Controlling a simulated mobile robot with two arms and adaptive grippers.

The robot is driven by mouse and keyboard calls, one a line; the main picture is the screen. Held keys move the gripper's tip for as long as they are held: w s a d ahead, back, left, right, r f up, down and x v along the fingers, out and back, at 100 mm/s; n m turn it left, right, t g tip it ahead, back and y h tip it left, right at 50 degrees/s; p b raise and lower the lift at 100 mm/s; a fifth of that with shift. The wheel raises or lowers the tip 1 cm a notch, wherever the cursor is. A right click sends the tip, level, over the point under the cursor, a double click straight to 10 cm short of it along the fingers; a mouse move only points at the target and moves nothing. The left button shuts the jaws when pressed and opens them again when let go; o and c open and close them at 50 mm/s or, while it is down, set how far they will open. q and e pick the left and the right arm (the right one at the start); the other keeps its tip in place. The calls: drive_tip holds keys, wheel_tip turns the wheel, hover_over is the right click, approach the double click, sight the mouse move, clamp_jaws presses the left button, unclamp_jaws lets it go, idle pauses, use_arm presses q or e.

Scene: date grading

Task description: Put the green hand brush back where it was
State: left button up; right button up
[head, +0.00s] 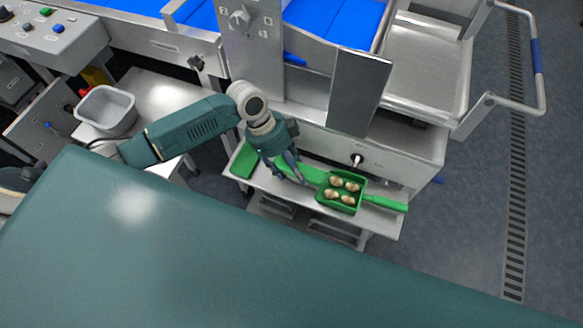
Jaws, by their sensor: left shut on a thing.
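My left gripper (293,174) reaches down over a narrow metal shelf (386,222) and is shut on the green hand brush (314,174). Part of the brush shows just right of the fingers; the rest is hidden by the gripper. The brush is at or just above the shelf, and I cannot tell whether it touches. My right gripper is not in view.
Another green piece (243,161) shows at the shelf's left end; I cannot tell whether it belongs to the brush. The metal machine (362,90) with blue belts rises behind the shelf. A grey bin (106,110) stands on a side table at left.

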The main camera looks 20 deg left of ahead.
use_arm(q)
drive_tip(key=shift+f, duration=0.15)
drive_tip(key=o, duration=1)
drive_tip(key=v, duration=1.2)
